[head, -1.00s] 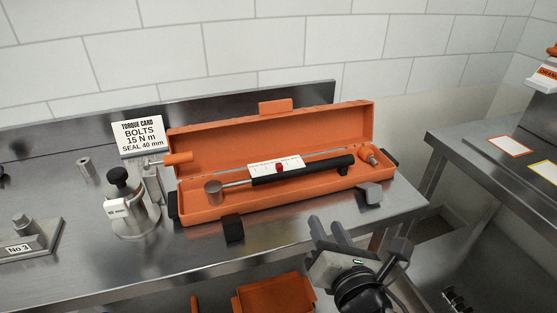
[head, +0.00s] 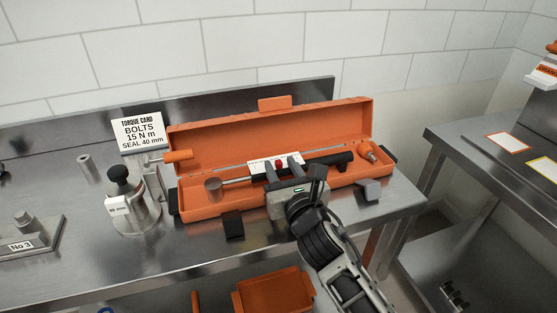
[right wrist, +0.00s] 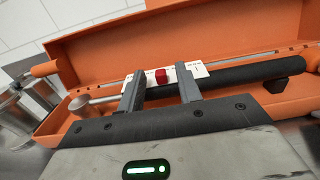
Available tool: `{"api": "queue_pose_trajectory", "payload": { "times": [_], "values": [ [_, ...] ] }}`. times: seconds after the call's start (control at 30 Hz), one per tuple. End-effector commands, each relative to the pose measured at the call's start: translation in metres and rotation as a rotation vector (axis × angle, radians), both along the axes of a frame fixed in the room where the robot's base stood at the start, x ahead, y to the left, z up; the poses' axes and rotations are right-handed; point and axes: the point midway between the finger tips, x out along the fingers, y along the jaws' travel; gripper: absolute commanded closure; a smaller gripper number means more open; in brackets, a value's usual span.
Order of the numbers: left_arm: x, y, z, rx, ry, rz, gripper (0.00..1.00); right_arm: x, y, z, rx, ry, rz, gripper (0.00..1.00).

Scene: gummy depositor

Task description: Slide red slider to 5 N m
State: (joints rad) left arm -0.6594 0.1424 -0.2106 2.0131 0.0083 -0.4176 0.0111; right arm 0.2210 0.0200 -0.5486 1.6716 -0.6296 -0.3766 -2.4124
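The red slider (head: 279,164) sits on the white scale (head: 259,166) of a black-handled torque wrench (head: 322,162). The wrench lies in an open orange case (head: 190,205) on the steel bench. The slider also shows in the right wrist view (right wrist: 161,76), on the white scale (right wrist: 193,68); the scale's marks are too small to read. My right gripper (head: 282,168) is at the case's front. Its two fingers are open, one on either side of the slider, with gaps showing between in the right wrist view (right wrist: 160,84). My left gripper is out of view.
A torque card (head: 138,133) reads bolts 15 N m, seal 40 mm. A metal device with a black knob (head: 118,174) stands left of the case.

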Motion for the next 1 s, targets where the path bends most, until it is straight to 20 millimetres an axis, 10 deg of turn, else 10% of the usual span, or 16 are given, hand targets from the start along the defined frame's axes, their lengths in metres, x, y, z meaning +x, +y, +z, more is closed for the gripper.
{"api": "queue_pose_trajectory", "payload": {
  "times": [0.53, 0.7, 1.0],
  "values": [
    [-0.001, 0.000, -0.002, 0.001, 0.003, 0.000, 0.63, 0.026, 0.008, 0.000, 0.001, -0.001, 0.000, 0.65],
    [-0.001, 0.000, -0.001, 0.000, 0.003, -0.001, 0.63, 0.025, 0.008, 0.000, 0.001, 0.000, 0.000, 1.00],
    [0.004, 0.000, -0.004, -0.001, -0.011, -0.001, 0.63, 0.029, 0.032, -0.002, -0.001, 0.000, 0.003, 1.00]
  ]
}}
